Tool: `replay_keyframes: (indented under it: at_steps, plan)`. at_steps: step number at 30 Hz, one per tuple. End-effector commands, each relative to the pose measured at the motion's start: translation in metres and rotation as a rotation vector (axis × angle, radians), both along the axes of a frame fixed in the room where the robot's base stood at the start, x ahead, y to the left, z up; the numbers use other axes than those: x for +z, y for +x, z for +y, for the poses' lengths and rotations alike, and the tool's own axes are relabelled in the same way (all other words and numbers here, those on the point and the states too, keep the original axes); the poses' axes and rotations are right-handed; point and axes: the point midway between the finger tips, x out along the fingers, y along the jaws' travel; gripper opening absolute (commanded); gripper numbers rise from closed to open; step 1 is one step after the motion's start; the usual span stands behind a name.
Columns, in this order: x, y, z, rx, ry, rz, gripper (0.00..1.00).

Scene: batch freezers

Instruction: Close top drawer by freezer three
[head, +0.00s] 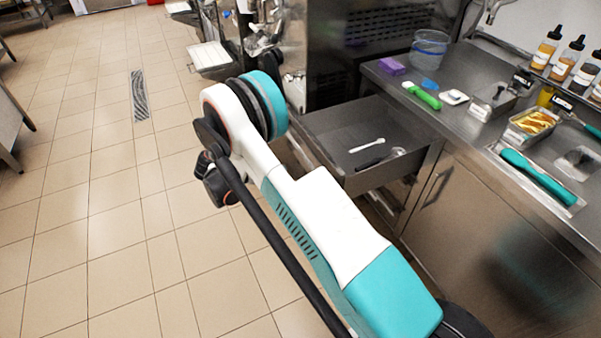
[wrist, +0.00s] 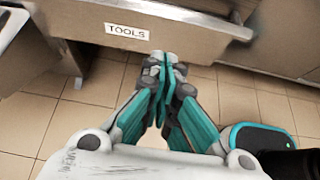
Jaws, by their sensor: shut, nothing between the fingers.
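The top drawer (head: 372,179) is pulled open beneath the steel counter in the head view. A white spoon-like tool and a dark-handled tool lie inside it. In the wrist view, the drawer front (wrist: 180,35) crosses the top and carries a "TOOLS" label. My gripper (wrist: 160,62) is shut and empty, with its fingertips just below the label in the picture. I cannot tell whether they touch the drawer front. In the head view my arm hides the gripper and part of the drawer's left side.
The counter (head: 465,110) holds a green-handled scoop (head: 422,95), a clear tub (head: 429,48), a purple sponge (head: 391,66) and several bottles. A steel machine (head: 365,45) stands behind the drawer. The tiled floor (head: 90,200) at left is clear, with a drain grate.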

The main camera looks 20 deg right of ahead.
Motion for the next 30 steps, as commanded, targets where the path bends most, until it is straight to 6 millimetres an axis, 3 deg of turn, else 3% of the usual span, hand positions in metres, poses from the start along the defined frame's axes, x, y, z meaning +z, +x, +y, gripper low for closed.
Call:
replay_keyframes:
  at_steps: [8,23,30]
  plan:
    - [-0.019,-0.003,-0.008,0.003,-0.022,0.026,0.0]
    - [-0.066,0.0,-0.087,0.003,-0.021,0.024,0.0]
    - [-0.065,0.001,-0.118,0.003,-0.021,0.024,0.0]
